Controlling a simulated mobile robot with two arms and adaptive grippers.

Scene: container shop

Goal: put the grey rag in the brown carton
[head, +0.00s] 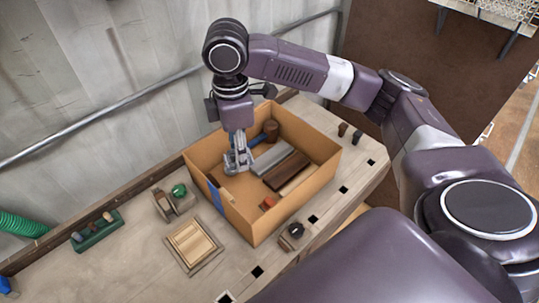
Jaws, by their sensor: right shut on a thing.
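The brown carton (262,222) is an open box on the workbench, with a blue strip on its left side. My right gripper (237,166) reaches down inside it near the left back wall. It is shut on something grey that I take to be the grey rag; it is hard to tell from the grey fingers. Inside the carton to the right lie a grey flat piece (272,157), a dark brown bar (287,172) and a pale wooden strip (296,181). My left gripper is not in view.
A wooden tray (193,246), a tape dispenser with a green roll (179,190) and a green caddy (97,231) stand left of the carton. A small dark object (296,230) sits in front. Two small dark cups (343,129) stand at right. A corrugated wall rises behind.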

